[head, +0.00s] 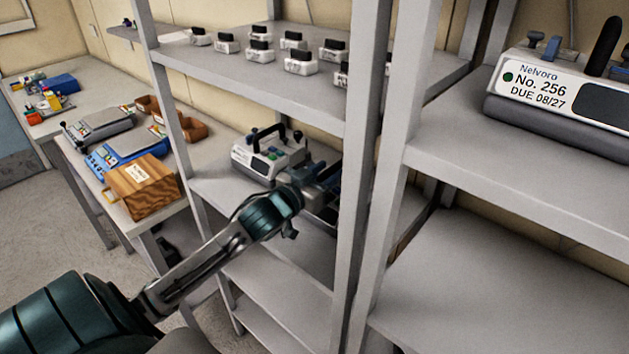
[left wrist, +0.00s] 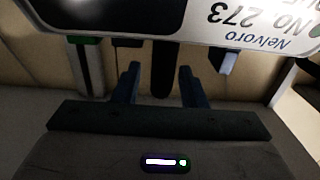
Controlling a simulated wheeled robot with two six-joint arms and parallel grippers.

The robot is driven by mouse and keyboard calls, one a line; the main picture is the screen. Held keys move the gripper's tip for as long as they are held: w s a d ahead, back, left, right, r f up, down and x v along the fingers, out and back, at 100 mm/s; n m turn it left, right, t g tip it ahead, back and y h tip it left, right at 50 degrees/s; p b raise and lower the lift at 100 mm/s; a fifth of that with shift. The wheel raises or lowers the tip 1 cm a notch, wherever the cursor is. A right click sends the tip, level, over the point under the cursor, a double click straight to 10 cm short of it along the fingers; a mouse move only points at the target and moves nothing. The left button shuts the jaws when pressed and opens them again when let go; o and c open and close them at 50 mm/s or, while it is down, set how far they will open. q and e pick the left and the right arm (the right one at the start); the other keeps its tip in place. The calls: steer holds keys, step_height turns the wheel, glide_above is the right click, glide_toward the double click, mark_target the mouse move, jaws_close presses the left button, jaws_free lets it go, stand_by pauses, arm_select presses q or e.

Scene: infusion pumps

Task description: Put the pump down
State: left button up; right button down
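A white and grey pump (head: 262,160) with a black handle sits on the middle shelf (head: 222,192) of the rack, upright as far as I can see. In the left wrist view a pump's white face (left wrist: 235,22), marked Nelvoro No 273, shows upside down at the top. My left gripper (head: 322,172) is at the right side of the pump in the head view, partly hidden by its own wrist. In the left wrist view its two blue fingers (left wrist: 160,84) stand apart, with a dark upright bar between them and a gap at the left finger. My right gripper is out of view.
Rack posts (head: 362,140) stand close to the right of my left arm. The upper shelf (head: 250,65) holds several small white and black units. Another pump (head: 545,90), No. 256, stands at the right. A side table holds a wooden box (head: 140,187) and blue devices. The lower right shelf (head: 480,290) is clear.

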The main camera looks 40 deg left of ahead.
arm_select(q)
steer(key=s, duration=0.4)
steer(key=s+b, duration=0.1)
steer(key=s, duration=0.1)
steer(key=shift+a+f, duration=0.1)
steer(key=shift+a, duration=0.15)
steer(key=shift+s+a, duration=0.1)
steer(key=shift+s, duration=0.6)
steer(key=shift+s+a+p, duration=0.1)
steer(key=shift+s+p, duration=1)
steer(key=shift+s, duration=1.05)
